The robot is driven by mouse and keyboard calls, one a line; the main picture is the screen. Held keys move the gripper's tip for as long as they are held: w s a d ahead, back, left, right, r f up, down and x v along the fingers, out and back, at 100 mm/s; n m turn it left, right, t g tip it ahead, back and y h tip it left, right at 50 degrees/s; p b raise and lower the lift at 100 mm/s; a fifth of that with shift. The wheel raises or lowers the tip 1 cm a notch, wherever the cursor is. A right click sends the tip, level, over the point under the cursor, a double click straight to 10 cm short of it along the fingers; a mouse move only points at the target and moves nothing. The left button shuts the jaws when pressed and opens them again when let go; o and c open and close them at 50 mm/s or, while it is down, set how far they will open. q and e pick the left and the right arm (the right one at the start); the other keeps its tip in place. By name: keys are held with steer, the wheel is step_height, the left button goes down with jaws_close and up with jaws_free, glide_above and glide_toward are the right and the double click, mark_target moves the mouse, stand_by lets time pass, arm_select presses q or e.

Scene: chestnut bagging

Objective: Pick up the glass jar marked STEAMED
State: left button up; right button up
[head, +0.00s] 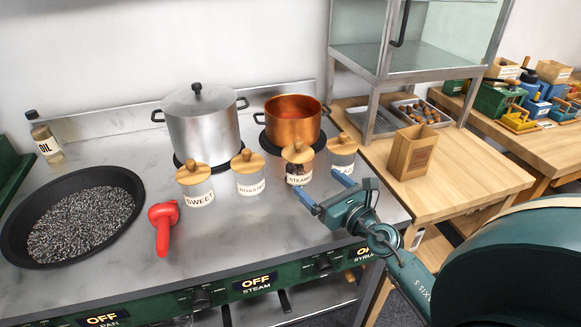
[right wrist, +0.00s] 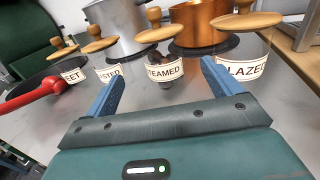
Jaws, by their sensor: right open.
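The glass jar marked STEAMED (head: 299,166) stands upright on the metal counter, with a wooden lid and dark brown contents. It also shows in the right wrist view (right wrist: 165,72), ahead and between my finger directions. My right gripper (head: 325,191) is open and empty, just in front of the STEAMED jar and apart from it. In the right wrist view its two blue fingers (right wrist: 160,82) point toward the jars. My left gripper is not in view.
Jars marked SWEET (head: 196,186), ROASTED (head: 250,174) and GLAZED (head: 343,153) stand beside it. A steel pot (head: 201,125) and a copper pot (head: 292,122) are behind. A red-handled tool (head: 163,225) and a black pan (head: 30,250) are left.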

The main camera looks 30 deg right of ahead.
mark_target(305, 171)
steer(key=w, duration=0.6)
steer(key=shift+w+a, duration=0.1)
steer(key=shift+a, duration=0.05)
steer(key=shift+w+f+b, duration=0.2)
steer(key=shift+w+b, duration=0.25)
steer(key=shift+w, duration=2.3)
steer(key=shift+c, duration=0.2)
steer(key=c, duration=1.2)
steer(key=shift+r, duration=0.1)
steer(key=shift+c, duration=0.3)
steer(key=shift+r, duration=0.15)
